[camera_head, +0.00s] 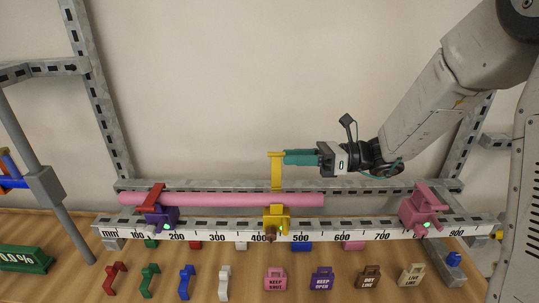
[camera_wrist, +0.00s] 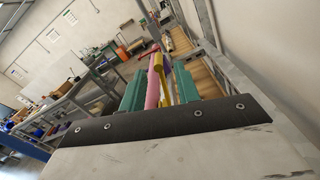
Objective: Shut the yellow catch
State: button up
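The yellow catch (camera_head: 277,172) stands upright, raised open above its yellow clamp (camera_head: 276,219) near the 400 mark of the rail. A pink pipe (camera_head: 225,199) lies through this clamp, below the raised catch. My gripper (camera_head: 287,157) has teal fingers and points left, level with the catch's top and just right of it. In the wrist view the teal fingers (camera_wrist: 159,88) are apart, and the yellow catch (camera_wrist: 166,88) and pink pipe (camera_wrist: 153,85) show in the gap. I cannot tell whether a finger touches the catch.
A purple clamp (camera_head: 160,219) with a red catch (camera_head: 151,196) holds the pipe at left. A pink clamp (camera_head: 425,219) stands at right, beyond the pipe's end. Several coloured tags, including a pink one (camera_head: 275,280), lie in front of the rail (camera_head: 365,235).

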jog(key=a, duration=0.6)
jog(key=shift+w, duration=0.1)
grip_shut()
